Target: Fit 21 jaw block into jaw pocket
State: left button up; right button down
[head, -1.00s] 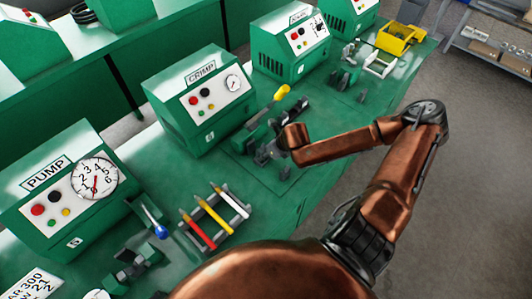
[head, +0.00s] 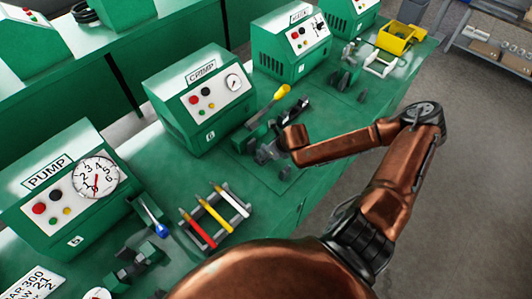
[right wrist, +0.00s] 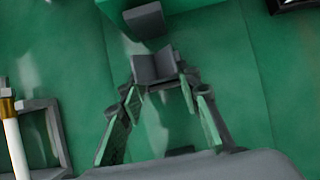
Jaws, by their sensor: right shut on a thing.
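My right gripper (right wrist: 158,88) is shut on a grey block with a V notch (right wrist: 155,66) at its fingertips, seen in the right wrist view. This looks like the jaw block; no number is readable on it. Another grey block (right wrist: 145,19) stands just beyond it, apart in the picture. In the head view my right gripper (head: 270,151) is low over the green bench, in front of the CRIMP box (head: 203,100). The wrist partly hides the block there. I cannot make out the jaw pocket clearly. My left gripper is not in view.
A yellow-handled lever (head: 281,92) stands behind the gripper. A rack with red, yellow and white rods (head: 214,214) is at the left, near a blue-tipped lever (head: 161,231) and the PUMP box (head: 65,195). A small dark piece (head: 285,174) lies in front.

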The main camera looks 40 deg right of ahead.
jog(key=shift+f, duration=0.65)
jog(key=c, duration=1.3)
grip_release()
jog(key=shift+v, duration=6)
jog(key=shift+a, duration=0.1)
